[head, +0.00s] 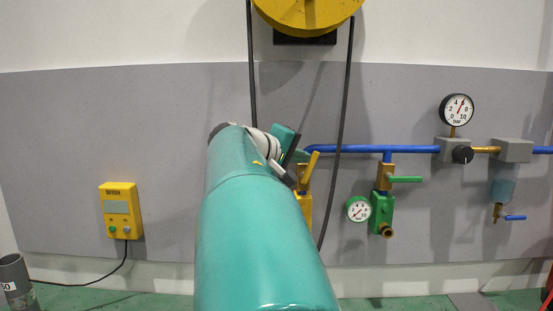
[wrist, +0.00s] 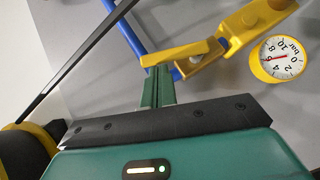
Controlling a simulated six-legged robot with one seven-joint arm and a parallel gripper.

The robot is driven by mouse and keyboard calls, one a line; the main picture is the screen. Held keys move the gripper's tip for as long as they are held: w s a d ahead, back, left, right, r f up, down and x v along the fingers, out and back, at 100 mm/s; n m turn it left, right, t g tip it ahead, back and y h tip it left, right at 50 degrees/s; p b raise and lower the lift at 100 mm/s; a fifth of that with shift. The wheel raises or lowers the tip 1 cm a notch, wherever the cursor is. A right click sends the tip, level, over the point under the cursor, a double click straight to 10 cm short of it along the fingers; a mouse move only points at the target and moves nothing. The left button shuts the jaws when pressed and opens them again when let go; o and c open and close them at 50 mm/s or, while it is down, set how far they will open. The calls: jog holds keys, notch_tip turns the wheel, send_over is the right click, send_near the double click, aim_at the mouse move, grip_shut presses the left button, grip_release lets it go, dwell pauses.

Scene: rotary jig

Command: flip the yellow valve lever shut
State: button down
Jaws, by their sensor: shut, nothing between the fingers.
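The yellow valve lever (head: 310,167) stands steeply tilted above the yellow valve body (head: 305,204) in the head view, to the right of my arm. In the wrist view the lever (wrist: 174,51) lies across the top of my fingertips, with the valve body (wrist: 243,24) to its upper right. My gripper (wrist: 158,72) is shut and empty. Its green fingertips are right at the lever; I cannot tell whether they touch it. In the head view my arm hides part of the gripper and the valve's left side.
A blue pipe (head: 350,149) runs right from behind the valve. A green valve (head: 382,208) with a green gauge (head: 359,209) is to the right. A yellow-rimmed gauge (wrist: 257,67) is near the valve. Black cables hang from the yellow reel (head: 306,14). A yellow box (head: 121,211) is left.

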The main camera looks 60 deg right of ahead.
jog(key=s+m+t+y, duration=0.1)
jog(key=s+d+m+t+y, duration=0.1)
jog(key=shift+s+d+r+y, duration=0.1)
jog(key=shift+s+d+y, duration=0.1)
jog(key=shift+y, duration=0.1)
jog(key=m+t, duration=0.1)
jog(key=s+f+m+t+y, duration=0.1)
jog(key=s+d+m+t+y, duration=0.1)
jog(key=t, duration=0.1)
jog(key=shift+s+f, duration=0.2)
jog(key=shift+f, duration=0.05)
jog(key=shift+d, duration=0.1)
jog(key=shift+r, duration=0.8)
